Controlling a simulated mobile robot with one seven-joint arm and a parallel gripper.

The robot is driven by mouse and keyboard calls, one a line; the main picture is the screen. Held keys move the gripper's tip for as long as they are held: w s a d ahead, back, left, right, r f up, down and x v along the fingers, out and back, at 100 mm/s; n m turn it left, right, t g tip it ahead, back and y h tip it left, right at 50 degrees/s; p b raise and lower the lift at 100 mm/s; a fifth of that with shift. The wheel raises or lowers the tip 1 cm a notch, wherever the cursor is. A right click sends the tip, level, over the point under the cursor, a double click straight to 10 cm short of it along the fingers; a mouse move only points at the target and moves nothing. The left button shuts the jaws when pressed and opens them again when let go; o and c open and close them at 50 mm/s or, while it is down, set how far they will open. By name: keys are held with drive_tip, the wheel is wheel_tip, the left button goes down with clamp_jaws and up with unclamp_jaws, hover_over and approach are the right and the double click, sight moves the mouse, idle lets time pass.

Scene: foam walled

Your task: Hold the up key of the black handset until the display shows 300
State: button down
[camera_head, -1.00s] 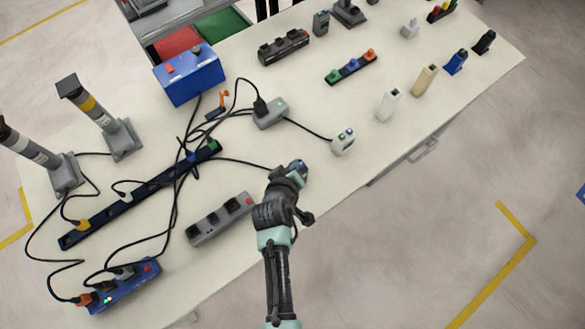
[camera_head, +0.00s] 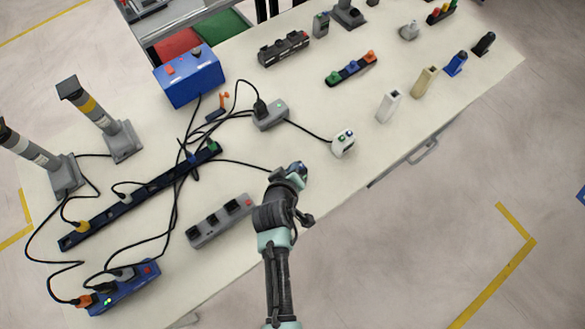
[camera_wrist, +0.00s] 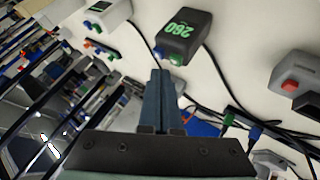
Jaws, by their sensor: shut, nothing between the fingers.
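The black handset (camera_wrist: 184,35) is near the top middle of the wrist view. Its lit green display looks turned around and seems to read 260. In the head view the handset (camera_head: 298,168) shows only partly beyond my gripper (camera_head: 293,175), which hides the rest.
A white handset (camera_head: 343,143) stands close to the right, with a cable to a grey box (camera_head: 270,114). A grey socket strip (camera_head: 220,221) lies to the left. Black cables cross the table on the left. The table's front edge runs just beside my arm.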

drive_tip(key=shift+f, duration=0.15)
idle(0.7)
drive_tip(key=shift+f+b, duration=0.3)
drive_tip(key=shift+b, duration=0.05)
drive_tip(key=shift+f+b, duration=0.5)
drive_tip(key=shift+f, duration=0.05)
idle(0.5)
drive_tip(key=shift+r, duration=0.15)
idle(0.4)
drive_tip(key=shift+r+p, duration=0.8)
drive_tip(key=shift+p, duration=0.1)
wheel_tip(320, 180, up, 5)
drive_tip(key=p, duration=0.4)
drive_tip(key=shift+p, duration=0.3)
